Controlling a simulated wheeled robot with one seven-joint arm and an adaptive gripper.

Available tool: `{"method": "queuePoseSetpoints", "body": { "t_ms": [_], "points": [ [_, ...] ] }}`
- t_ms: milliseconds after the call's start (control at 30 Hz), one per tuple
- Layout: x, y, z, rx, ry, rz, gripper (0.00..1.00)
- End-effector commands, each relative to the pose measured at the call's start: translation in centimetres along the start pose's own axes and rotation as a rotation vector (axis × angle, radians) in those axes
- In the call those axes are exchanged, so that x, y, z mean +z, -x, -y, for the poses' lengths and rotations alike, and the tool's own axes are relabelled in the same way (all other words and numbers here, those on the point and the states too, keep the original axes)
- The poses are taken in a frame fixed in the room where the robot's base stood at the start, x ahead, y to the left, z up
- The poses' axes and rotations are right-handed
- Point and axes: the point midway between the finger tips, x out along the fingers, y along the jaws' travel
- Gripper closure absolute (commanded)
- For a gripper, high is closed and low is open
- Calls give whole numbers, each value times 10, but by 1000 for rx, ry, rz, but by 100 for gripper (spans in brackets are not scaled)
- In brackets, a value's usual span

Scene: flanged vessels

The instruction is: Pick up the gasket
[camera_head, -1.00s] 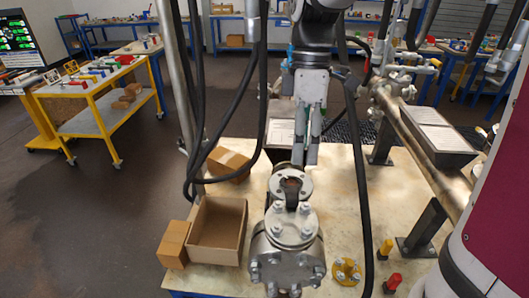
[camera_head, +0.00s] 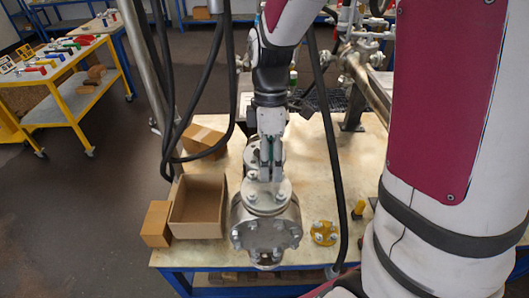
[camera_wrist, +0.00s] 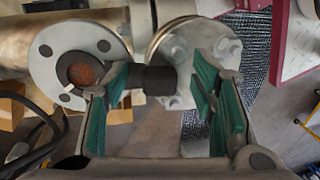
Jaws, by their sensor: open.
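I cannot make out the gasket for certain in either view. My gripper (camera_head: 270,176) points down just above the bolted top flange of the metal vessel (camera_head: 267,226). In the wrist view my gripper (camera_wrist: 160,85) is open, with teal pads on both fingers. A pale open flange (camera_wrist: 47,70) with bolt holes and a rusty bore shows at the left, partly behind the left finger. A bolted flange (camera_wrist: 224,47) lies behind the right finger. A dark cylindrical part (camera_wrist: 158,81) shows between the fingers; I cannot tell whether they touch it.
An open cardboard box (camera_head: 211,222) and a smaller closed box (camera_head: 156,222) stand left of the vessel. Another carton (camera_head: 203,139) lies behind them. Hanging black cables cross both sides of the table (camera_head: 308,160).

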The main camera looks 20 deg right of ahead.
Motion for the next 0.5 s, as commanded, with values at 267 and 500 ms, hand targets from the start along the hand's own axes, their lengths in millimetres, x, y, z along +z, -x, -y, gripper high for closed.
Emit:
{"method": "queuePoseSetpoints", "body": {
  "t_ms": [267, 500],
  "points": [
    [0, 0, 0, 0, 0, 0, 73],
    [0, 0, 0, 0, 0, 0, 92]
  ]
}}
